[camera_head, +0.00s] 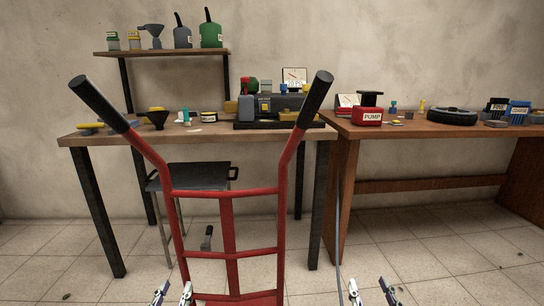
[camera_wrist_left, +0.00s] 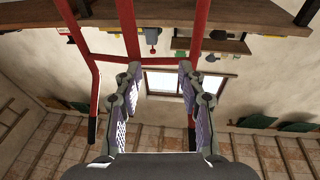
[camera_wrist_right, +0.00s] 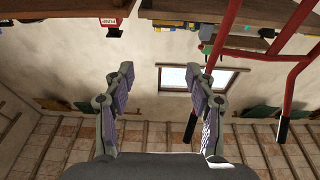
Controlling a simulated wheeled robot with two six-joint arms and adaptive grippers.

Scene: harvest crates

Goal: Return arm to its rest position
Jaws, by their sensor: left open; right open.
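My left gripper (camera_head: 173,292) shows at the bottom of the head view, in front of the red hand truck's lower frame. Its two fingers are apart and nothing is between them; it also shows in the left wrist view (camera_wrist_left: 158,82). My right gripper (camera_head: 371,291) is at the bottom of the head view, right of the hand truck. It is open and empty, as the right wrist view (camera_wrist_right: 160,82) also shows. Both grippers point upward and touch nothing that I can see. Most of both arms is out of the head view.
A red hand truck (camera_head: 229,193) with black handles stands upright close in front. Tiled floor at right is clear.

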